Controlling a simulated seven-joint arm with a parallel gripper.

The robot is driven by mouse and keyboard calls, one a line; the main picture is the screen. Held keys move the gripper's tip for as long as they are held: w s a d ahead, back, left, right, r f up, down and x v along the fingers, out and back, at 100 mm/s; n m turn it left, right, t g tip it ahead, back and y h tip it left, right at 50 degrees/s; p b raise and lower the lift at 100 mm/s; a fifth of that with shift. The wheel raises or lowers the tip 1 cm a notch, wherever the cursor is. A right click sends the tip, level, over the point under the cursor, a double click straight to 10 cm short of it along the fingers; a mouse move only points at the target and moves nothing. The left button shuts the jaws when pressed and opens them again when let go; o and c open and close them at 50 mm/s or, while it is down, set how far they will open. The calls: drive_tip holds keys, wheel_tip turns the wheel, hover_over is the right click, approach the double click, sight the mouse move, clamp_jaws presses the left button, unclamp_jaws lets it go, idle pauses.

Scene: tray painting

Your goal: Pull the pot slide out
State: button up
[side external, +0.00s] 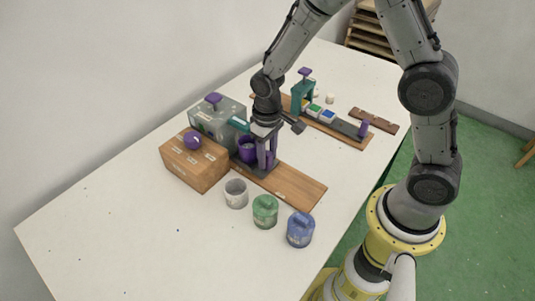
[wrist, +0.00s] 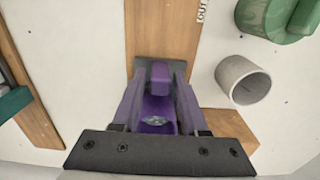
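The pot slide is a dark plate (side external: 262,170) on a wooden board, with a purple pot (side external: 247,149) on it. A purple upright handle (wrist: 160,73) stands on the plate in the wrist view. My gripper (side external: 267,165) points down at the slide, in front of the pot. In the wrist view its two purple fingers (wrist: 160,85) are apart, one on each side of the handle, with a gap seen on both sides. The handle is largely hidden behind the fingers in the side view.
The wooden board (side external: 297,187) is bare toward the lower right, with an "OUT" label in the wrist view. Grey (side external: 236,194), green (side external: 265,211) and blue (side external: 300,229) pots stand in front.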

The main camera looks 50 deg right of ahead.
clamp_jaws()
idle(1.1)
